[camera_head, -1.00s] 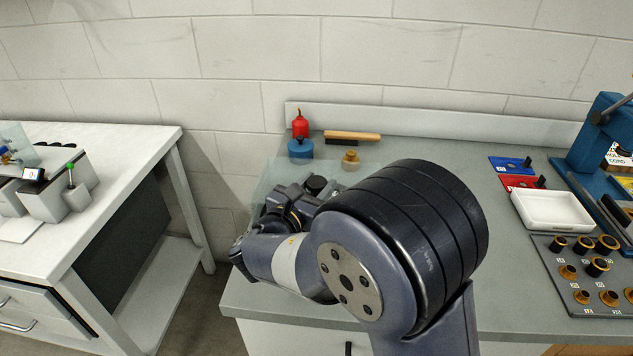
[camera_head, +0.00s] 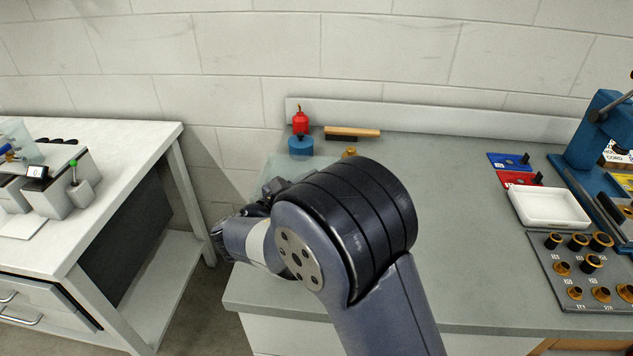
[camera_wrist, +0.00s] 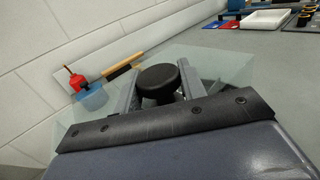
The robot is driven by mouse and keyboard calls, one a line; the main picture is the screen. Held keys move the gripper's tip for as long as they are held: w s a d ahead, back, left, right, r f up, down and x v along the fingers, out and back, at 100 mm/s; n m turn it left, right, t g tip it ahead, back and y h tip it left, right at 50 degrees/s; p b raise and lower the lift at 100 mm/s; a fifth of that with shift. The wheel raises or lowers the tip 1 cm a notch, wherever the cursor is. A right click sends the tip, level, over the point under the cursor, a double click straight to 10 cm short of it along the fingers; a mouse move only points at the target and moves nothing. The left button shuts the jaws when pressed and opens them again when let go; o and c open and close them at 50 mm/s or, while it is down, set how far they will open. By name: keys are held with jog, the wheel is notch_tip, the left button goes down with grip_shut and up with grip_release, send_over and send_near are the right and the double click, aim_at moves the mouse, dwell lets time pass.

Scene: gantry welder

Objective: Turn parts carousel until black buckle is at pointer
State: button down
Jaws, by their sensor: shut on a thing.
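My gripper (camera_wrist: 158,80) is shut on a round black knob (camera_wrist: 160,84), with one finger on each side of it. The knob stands above a clear, see-through cover or plate (camera_wrist: 208,62), which I take to be the parts carousel. In the head view a pale edge of this clear plate (camera_head: 284,168) shows behind my arm. My arm and gripper hide most of the carousel. I cannot make out the black buckle or the pointer in either view.
A white tray (camera_head: 550,208) and a dark board of bushings (camera_head: 590,270) are at right. A white table (camera_head: 120,170) stands left across a gap.

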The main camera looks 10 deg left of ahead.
jog(key=c, duration=0.9)
grip_release()
jog(key=v, duration=1)
jog(key=shift+s+a, duration=0.3)
